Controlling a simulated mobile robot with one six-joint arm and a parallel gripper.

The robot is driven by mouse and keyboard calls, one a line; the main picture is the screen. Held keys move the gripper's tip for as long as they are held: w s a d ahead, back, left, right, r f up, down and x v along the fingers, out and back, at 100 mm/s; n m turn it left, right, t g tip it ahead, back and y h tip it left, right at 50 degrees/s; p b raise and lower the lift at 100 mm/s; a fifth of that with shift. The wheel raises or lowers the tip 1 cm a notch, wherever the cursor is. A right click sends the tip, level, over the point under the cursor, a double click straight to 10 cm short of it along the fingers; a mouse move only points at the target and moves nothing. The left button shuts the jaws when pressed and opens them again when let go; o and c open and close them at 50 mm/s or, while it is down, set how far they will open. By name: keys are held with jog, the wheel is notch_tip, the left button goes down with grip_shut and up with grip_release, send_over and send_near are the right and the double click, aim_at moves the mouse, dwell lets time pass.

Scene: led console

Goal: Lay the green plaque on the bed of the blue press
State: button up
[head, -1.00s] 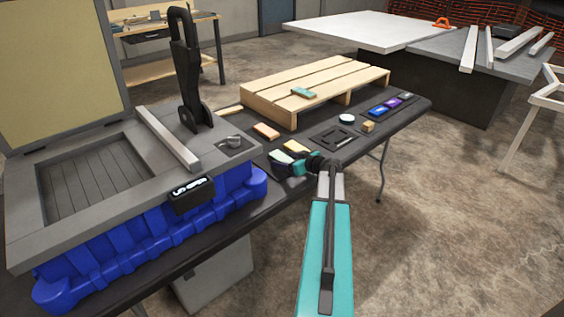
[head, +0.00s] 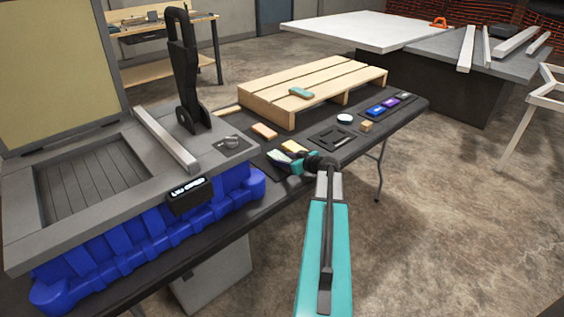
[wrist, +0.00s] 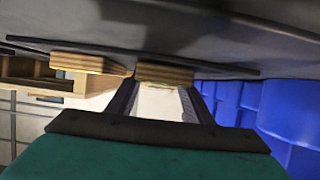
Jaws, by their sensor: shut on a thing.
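My gripper (head: 286,160) is low over the near edge of the dark table. It is shut on a small pale green plaque (head: 278,155). In the wrist view the fingers (wrist: 163,98) close at a wood-edged block (wrist: 163,75) close to the dark table surface; its face colour is hidden there. The blue press (head: 150,229) stands at the left. Its grey bed has a slatted recess (head: 90,182), which looks empty. Its yellowish lid (head: 55,70) stands raised. Whether the plaque touches the table is unclear.
A yellow block (head: 293,147) and an orange block (head: 264,131) lie near the gripper. A teal block (head: 301,92) lies on the wooden pallet (head: 270,100).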

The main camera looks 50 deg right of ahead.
jog(key=shift+r+b, duration=0.3)
jog(key=shift+r, duration=0.8)
jog(key=s+a, duration=0.1)
jog(key=s, duration=0.1)
jog(key=s+a+r+b, duration=0.1)
jog(key=s+a, duration=0.1)
jog(key=s+a+b, duration=0.1)
jog(key=s+a, duration=0.1)
jog(key=shift+s+a+r, duration=0.1)
jog(key=shift+a+r, duration=0.1)
jog(key=shift+r, duration=0.2)
jog(key=shift+s+a+r, duration=0.15)
jog(key=shift+s+a, duration=0.75)
jog(key=shift+s, duration=0.2)
jog(key=shift+s+a+r+p, duration=0.1)
jog(key=shift+r+p, duration=0.1)
jog(key=shift+p, duration=0.15)
jog(key=p, duration=0.1)
jog(key=s+a+p, duration=0.1)
jog(key=p, duration=0.1)
jog(key=shift+s+a+r, duration=0.2)
jog(key=shift+s, duration=0.1)
jog(key=shift+p, duration=0.8)
jog(key=s+p, duration=0.1)
jog(key=p, duration=0.5)
jog(key=shift+a+r+p, duration=0.1)
jog(key=shift+a+p, duration=0.25)
jog(key=shift+p, duration=0.05)
